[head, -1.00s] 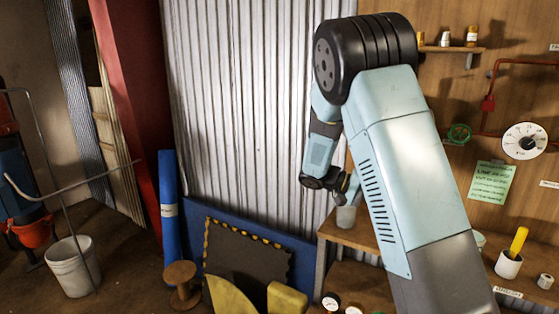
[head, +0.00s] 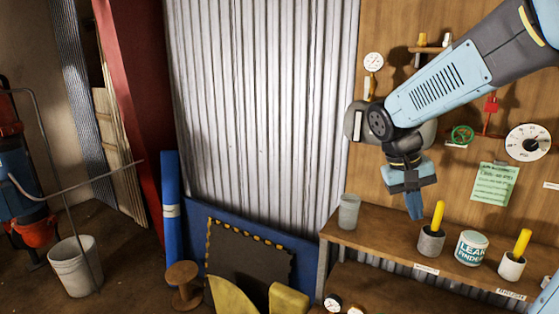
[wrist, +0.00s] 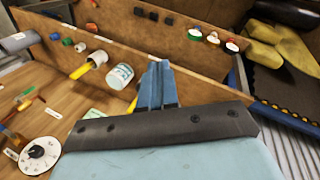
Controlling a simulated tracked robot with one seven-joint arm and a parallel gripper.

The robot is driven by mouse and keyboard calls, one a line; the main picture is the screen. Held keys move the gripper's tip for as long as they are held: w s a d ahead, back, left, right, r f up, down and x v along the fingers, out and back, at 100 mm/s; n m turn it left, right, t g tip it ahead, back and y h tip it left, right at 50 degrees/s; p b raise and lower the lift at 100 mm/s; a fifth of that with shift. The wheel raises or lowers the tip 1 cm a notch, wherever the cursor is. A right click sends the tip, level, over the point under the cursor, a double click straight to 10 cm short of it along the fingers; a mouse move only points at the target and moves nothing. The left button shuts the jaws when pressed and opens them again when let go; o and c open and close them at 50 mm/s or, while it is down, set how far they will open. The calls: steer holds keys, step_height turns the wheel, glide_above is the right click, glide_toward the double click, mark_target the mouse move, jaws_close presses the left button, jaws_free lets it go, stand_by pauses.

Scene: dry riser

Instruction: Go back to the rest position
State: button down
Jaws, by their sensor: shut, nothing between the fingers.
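My gripper (head: 415,206) points down above the wooden shelf (head: 375,233). Its two blue fingers are shut together with nothing between them. It is a little above and left of a grey cup (head: 431,246) with a yellow handle standing in it, apart from it. In the wrist view my gripper (wrist: 160,70) shows its closed fingers at the middle, partly hiding what lies behind them. A white tub labelled leak finder (head: 471,247) stands right of that cup; it also shows in the wrist view (wrist: 119,77).
A translucent cup (head: 348,212) stands at the shelf's left end. Another cup (head: 511,266) with a yellow handle is at the right.

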steer(key=s+a+r+t+y, duration=0.2)
steer(key=s+t, duration=0.1)
steer(key=s, duration=0.2)
steer(key=s+a+r+n+t+y, duration=0.1)
steer(key=s+a+r+t+y, duration=0.1)
steer(key=s, duration=0.3)
steer(key=shift+s+a+r+t, duration=0.3)
steer(key=shift+a+r+t, duration=0.1)
steer(key=shift+a+t, duration=0.35)
steer(key=shift+s, duration=0.15)
